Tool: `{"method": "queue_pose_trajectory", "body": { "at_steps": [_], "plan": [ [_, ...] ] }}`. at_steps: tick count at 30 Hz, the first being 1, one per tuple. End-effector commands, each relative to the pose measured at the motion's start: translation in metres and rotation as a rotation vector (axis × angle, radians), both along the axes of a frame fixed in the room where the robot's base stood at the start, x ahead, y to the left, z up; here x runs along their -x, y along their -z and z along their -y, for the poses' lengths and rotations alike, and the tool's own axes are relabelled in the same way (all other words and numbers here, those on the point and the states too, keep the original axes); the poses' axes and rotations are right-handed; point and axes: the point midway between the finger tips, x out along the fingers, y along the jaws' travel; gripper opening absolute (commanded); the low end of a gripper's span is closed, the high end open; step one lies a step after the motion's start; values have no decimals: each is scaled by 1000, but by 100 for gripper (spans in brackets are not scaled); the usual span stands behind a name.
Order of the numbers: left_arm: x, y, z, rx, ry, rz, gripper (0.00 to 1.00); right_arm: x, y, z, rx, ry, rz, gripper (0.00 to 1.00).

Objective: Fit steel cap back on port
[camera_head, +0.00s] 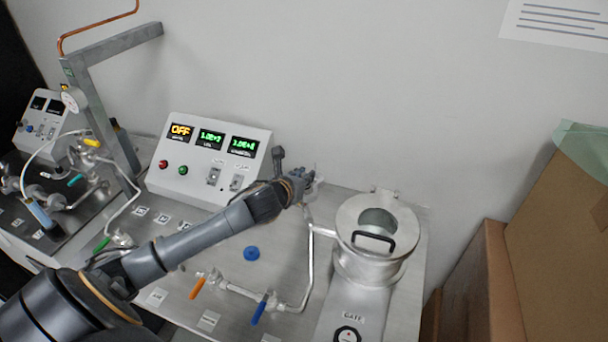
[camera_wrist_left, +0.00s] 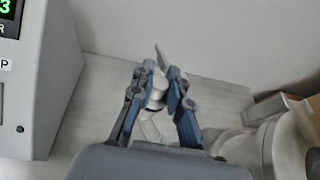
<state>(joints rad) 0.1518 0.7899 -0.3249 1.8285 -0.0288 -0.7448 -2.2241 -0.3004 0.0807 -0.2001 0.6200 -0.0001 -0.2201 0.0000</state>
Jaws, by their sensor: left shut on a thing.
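My left gripper (camera_head: 308,178) reaches across the bench to a spot right of the control box and left of the steel chamber. In the left wrist view its fingers (camera_wrist_left: 160,82) are closed around a small pale metal piece (camera_wrist_left: 155,92), which looks like the steel cap. The fingers hide much of it. Another pale metal part (camera_wrist_left: 155,126) shows just below the held piece, between the fingers; it may be the port. I cannot tell whether the two touch. In the head view the gripper covers this spot. My right gripper is not in view.
The steel chamber (camera_head: 352,222) with a black-handled lid stands close right of the gripper. A thin pipe (camera_head: 309,262) runs beside it, with orange and blue valve handles in front. The control box (camera_head: 207,160) stands left. A blue round piece (camera_head: 252,253) lies on the bench. Cardboard boxes (camera_head: 562,235) stand right.

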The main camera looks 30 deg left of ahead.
Motion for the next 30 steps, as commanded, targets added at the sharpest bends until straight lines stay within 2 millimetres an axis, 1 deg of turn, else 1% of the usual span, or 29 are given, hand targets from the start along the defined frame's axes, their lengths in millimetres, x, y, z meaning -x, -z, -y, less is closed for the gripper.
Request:
{"method": "queue_pose_trajectory", "body": {
  "at_steps": [18, 27, 28, 29, 30],
  "plan": [
    [0, 8, 0, -1, 0, 0, 0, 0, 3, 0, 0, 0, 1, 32],
    [0, 7, 0, -1, 0, 1, 0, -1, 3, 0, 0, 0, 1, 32],
    [0, 7, 0, -1, 0, 1, 22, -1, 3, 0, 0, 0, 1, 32],
    [0, 7, 0, -1, 0, 1, 29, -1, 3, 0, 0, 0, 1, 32],
    [0, 7, 0, -1, 0, 1, 37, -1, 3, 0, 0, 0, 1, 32]
  ]
}}
